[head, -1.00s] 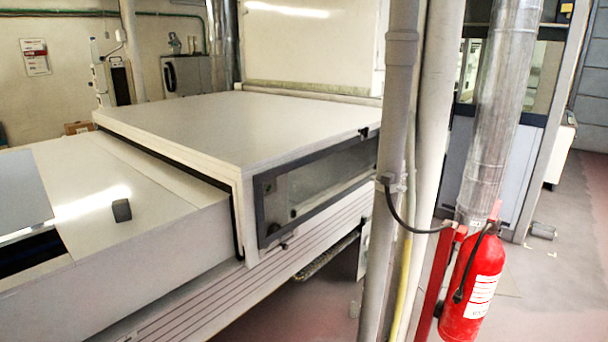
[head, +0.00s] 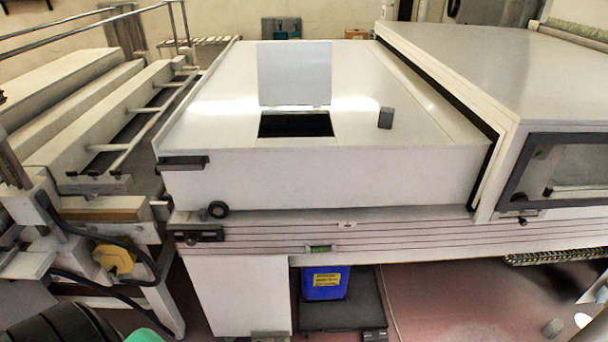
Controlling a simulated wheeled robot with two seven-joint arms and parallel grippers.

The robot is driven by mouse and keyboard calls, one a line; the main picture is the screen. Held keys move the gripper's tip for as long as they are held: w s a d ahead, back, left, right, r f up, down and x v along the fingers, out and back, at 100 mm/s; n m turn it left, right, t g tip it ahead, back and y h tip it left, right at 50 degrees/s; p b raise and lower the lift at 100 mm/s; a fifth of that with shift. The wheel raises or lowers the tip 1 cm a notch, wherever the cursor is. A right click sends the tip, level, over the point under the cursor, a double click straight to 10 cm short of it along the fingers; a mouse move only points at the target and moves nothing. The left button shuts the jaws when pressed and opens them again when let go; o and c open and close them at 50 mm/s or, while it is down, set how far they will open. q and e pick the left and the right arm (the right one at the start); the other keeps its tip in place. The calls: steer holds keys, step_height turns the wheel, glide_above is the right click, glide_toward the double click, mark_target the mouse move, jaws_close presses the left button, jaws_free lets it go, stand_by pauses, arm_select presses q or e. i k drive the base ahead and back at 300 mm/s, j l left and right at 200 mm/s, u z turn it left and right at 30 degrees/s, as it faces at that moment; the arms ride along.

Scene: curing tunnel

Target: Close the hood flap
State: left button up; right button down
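The hood flap (head: 294,78) is a thin white panel standing raised at the back edge of a dark rectangular opening (head: 295,125). The opening is in the top of the long white hood (head: 300,178), left of the taller machine section. The flap is open and leans back or stands near upright; its exact angle is hard to tell. A small dark grey block (head: 385,118) stands on the hood top to the right of the opening. Neither of my grippers is in view.
The taller white section (head: 530,75) with a framed window (head: 570,170) stands right. A roller frame with rails (head: 135,115) is left. A blue container (head: 325,283) sits below the machine. Reddish floor (head: 440,300) shows at lower right, with small objects near the edge.

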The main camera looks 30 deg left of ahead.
mark_target(290, 73)
steer(key=u, duration=0.7)
steer(key=l, duration=0.2)
